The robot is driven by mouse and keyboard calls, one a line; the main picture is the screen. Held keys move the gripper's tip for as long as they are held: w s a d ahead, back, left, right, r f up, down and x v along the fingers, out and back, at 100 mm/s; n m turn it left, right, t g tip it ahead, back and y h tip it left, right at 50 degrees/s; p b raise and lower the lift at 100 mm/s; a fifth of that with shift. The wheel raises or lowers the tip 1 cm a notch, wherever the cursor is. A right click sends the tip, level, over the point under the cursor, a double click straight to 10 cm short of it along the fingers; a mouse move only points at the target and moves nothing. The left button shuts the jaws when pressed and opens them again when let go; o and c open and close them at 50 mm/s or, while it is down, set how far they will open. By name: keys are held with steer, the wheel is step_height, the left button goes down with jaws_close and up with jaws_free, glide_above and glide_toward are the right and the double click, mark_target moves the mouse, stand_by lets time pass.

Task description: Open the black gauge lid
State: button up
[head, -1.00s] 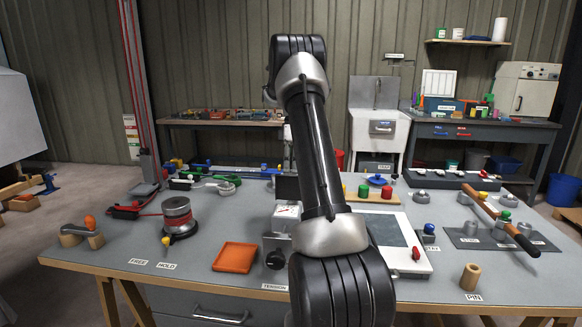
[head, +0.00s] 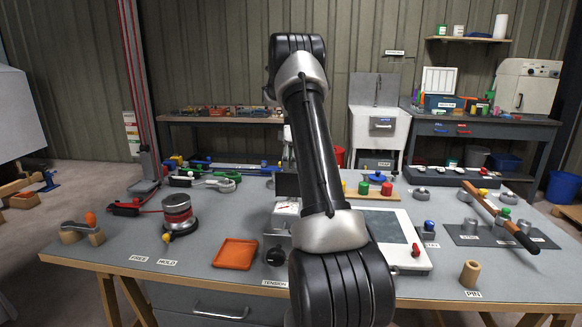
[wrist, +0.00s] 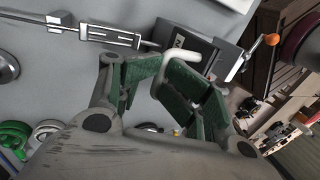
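The gauge (head: 286,208) is a grey box with a white face, left of my arm on the bench in the head view. A black panel (head: 287,185), which looks like its lid, stands up behind the face; my arm hides part of both. In the wrist view a grey box (wrist: 188,38) with a dark panel (wrist: 228,62) lies just beyond my fingertips. My gripper (wrist: 163,66) has green-padded fingers with their tips close together near a pale bent rod (wrist: 181,27). I cannot tell whether they touch or hold it. The head view does not show my gripper.
An orange tray (head: 235,254) and a dark knob (head: 275,256) sit in front of the gauge. A red-and-silver drum (head: 178,212) stands to the left. A white-framed panel (head: 395,235) lies to the right. An orange-tipped lever (wrist: 271,39) shows in the wrist view.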

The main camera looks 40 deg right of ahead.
steer(key=v, duration=1.2)
steer(key=shift+c, duration=0.5)
